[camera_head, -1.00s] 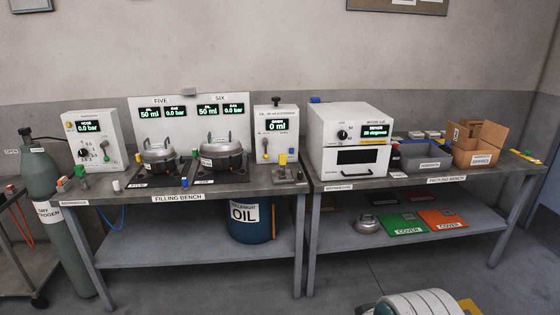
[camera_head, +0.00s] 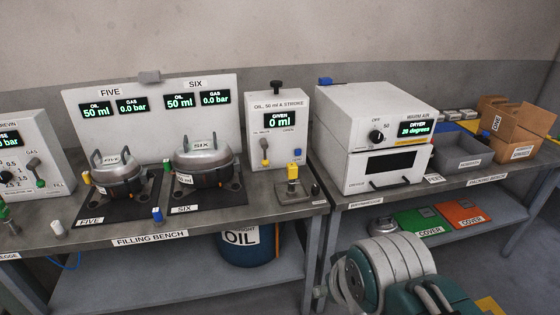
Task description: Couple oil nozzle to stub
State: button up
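Two silver compressors, FIVE (camera_head: 117,178) and SIX (camera_head: 203,166), sit on dark mats on the filling bench (camera_head: 262,214). Each has a looped handle on top. A small yellow fitting (camera_head: 87,177) shows at the left side of FIVE; I cannot tell whether it is the stub. A yellow-topped piece (camera_head: 292,173) stands upright in a grey block right of SIX; it may be the oil nozzle. The oil unit (camera_head: 278,125) behind it reads 0 ml. My gripper is not in view; only a part of my arm shows at the bottom right.
A blue cap (camera_head: 157,214) and a white cap (camera_head: 57,227) stand near the front bench edge. The gas panel (camera_head: 33,155) is at left. A dryer oven (camera_head: 375,140), grey bin (camera_head: 462,158) and cardboard box (camera_head: 515,135) are at right. An oil drum (camera_head: 247,247) stands below.

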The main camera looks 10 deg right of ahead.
aim_at(292, 170)
jog(key=i+j, duration=0.1)
jog(key=i, duration=0.6)
jog(key=i+j, duration=0.15)
jog(key=i, duration=0.5)
